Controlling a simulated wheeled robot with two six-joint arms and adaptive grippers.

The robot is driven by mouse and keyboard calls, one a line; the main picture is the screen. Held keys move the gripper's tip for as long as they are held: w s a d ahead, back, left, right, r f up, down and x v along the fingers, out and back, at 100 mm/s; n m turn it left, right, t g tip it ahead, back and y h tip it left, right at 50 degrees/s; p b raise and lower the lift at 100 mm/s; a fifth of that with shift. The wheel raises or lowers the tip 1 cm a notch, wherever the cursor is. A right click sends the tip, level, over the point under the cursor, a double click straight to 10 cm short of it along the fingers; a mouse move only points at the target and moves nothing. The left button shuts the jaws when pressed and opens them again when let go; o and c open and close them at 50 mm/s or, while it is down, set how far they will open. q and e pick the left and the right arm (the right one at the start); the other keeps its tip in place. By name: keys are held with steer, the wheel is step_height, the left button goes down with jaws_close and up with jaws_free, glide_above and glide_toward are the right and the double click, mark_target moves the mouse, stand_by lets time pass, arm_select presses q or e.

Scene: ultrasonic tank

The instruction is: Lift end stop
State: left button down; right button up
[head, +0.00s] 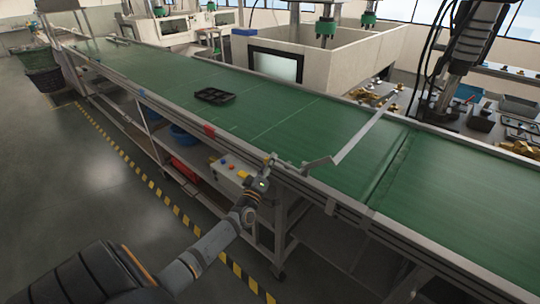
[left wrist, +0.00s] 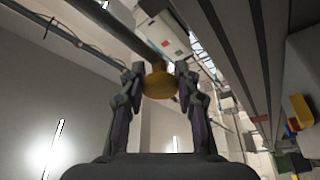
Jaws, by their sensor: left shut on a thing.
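The end stop (head: 365,130) is a thin grey metal bar running slantwise across the green belt, with a bent near end by the belt's front rail. I cannot tell whether it touches the belt. My left gripper (head: 270,162) is at the front rail, just left of the bar's near end. In the left wrist view, the fingers of my left gripper (left wrist: 160,88) are closed on both sides of a round yellow knob (left wrist: 160,82). A dark rod meets the knob from above. The knob is too small to make out in the head view. My right gripper is not in view.
A green conveyor belt (head: 290,115) fills the middle, with a black tray (head: 214,95) lying on it. A control box with coloured buttons (head: 230,168) hangs below the front rail. A black machine column (head: 465,60) stands behind the belt at right.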

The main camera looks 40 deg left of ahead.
arm_select(q)
steer(key=shift+d+f+n+g, duration=0.1)
steer(key=shift+f+n+g, duration=0.3)
steer(key=shift+f+n, duration=0.75)
steer(key=shift+y+p, duration=0.3)
steer(key=shift+s+f, duration=0.1)
steer(key=shift+f, duration=0.05)
steer(key=c, duration=1)
jaws_free()
